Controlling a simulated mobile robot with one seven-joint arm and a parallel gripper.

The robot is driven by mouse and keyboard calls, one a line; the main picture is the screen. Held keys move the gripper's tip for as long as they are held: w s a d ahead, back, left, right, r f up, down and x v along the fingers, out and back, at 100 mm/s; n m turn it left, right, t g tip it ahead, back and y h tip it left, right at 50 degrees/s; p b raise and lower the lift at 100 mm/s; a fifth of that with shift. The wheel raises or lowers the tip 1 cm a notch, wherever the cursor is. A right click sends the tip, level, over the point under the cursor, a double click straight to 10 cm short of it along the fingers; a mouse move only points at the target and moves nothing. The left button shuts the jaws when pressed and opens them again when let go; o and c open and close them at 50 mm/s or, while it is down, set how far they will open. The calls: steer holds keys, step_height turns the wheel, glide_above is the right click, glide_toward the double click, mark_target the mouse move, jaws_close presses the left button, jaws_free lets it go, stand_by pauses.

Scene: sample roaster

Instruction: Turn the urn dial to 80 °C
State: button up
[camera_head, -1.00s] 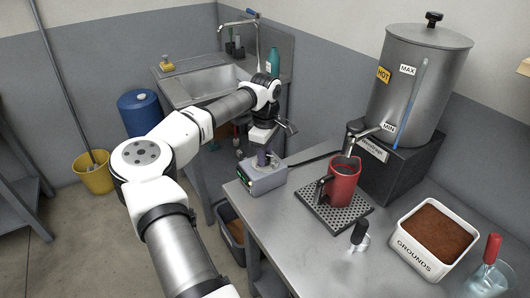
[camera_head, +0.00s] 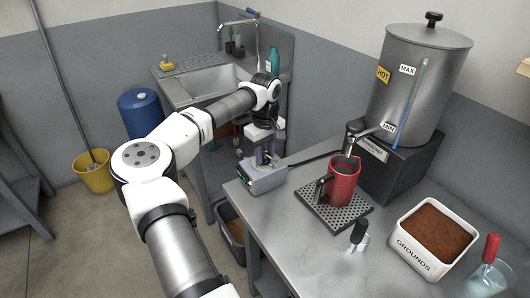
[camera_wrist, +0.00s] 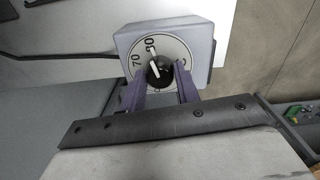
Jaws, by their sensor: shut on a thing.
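The grey dial box (camera_head: 264,180) stands at the left corner of the counter. In the wrist view, the box (camera_wrist: 199,44) carries a white dial face (camera_wrist: 177,48) with figures, of which 70 and what looks like 80 are readable. The black knob (camera_wrist: 160,78) has a white pointer, which points up at or very near the 80. My gripper (camera_wrist: 160,84) is shut on the knob, with one purple finger on each side. In the head view my gripper (camera_head: 265,158) is at the box; the dial face is hidden there. The steel urn (camera_head: 410,95) stands at the right.
A red mug (camera_head: 343,184) stands on a drip tray (camera_head: 312,202) under the urn's tap. A white grounds bin (camera_head: 410,262) and small tools are at the right front. The sink (camera_head: 207,84) is behind my arm.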

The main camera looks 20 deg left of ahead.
mark_target(265, 155)
steer(key=o, duration=1)
steer(key=shift+c, duration=0.2)
step_height(265, 155, up, 14)
steer(key=b, duration=0.2)
steer(key=shift+f, duration=0.15)
